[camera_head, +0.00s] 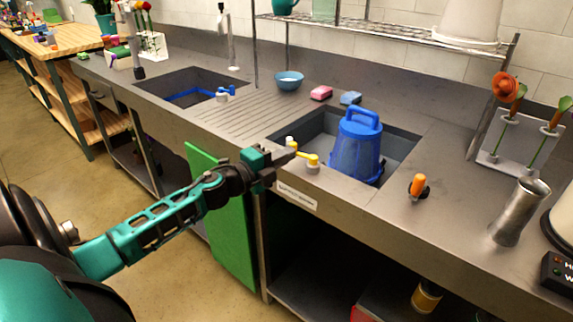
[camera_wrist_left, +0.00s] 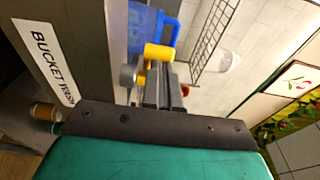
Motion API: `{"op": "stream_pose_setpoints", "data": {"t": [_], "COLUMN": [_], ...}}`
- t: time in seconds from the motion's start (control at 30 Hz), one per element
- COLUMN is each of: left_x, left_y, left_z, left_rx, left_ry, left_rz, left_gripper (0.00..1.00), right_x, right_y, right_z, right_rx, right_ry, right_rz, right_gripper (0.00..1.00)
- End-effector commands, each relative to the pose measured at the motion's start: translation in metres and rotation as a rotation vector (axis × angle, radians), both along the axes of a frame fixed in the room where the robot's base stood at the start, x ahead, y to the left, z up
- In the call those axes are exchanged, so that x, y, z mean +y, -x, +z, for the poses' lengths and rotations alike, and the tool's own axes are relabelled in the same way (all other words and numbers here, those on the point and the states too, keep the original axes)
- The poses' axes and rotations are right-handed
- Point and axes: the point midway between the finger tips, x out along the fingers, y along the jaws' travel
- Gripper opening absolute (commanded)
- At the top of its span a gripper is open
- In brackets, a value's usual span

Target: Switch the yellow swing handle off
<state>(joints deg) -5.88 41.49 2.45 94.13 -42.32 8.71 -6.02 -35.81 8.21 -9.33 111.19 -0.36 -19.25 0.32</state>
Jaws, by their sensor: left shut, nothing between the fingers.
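The yellow swing handle (camera_head: 309,158) is on the front rim of the right sink, in front of a blue bucket (camera_head: 357,147). It also shows in the left wrist view (camera_wrist_left: 159,52), just past the fingertips. My left gripper (camera_head: 290,152) is shut and empty, its tips beside the handle's left end; I cannot tell whether they touch it. The gripper also shows in the left wrist view (camera_wrist_left: 162,82). A label reading "BUCKET WASH" (camera_wrist_left: 44,60) is on the counter front below the handle. My right gripper is not in view.
The blue bucket stands in the right sink. An orange-handled item (camera_head: 418,186) and a metal vase (camera_head: 519,211) are to the right. A blue bowl (camera_head: 289,80) and sponges (camera_head: 321,93) lie behind. A green panel (camera_head: 222,215) hangs below the counter.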

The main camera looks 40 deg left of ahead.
Motion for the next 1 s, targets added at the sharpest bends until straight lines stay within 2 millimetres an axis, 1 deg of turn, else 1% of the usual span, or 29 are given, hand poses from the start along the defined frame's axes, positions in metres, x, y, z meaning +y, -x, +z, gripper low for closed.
{"op": "stream_pose_setpoints", "data": {"t": [0.13, 0.5, 1.0], "left_x": [0.0052, 0.0086, 0.0091], "left_y": [-0.0050, -0.0107, -0.0112], "left_z": [-0.0004, -0.0001, 0.0000], "left_rx": [-0.001, 0.000, 0.000], "left_ry": [-0.002, 0.000, -0.001], "left_rz": [-0.087, -0.080, -0.079], "left_gripper": [0.00, 0.00, 0.00], "right_x": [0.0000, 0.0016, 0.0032], "right_y": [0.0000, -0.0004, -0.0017], "right_z": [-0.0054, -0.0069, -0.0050], "right_rx": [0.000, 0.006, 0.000], "right_ry": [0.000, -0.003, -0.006], "right_rz": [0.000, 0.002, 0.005], "right_gripper": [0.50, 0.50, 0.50]}}
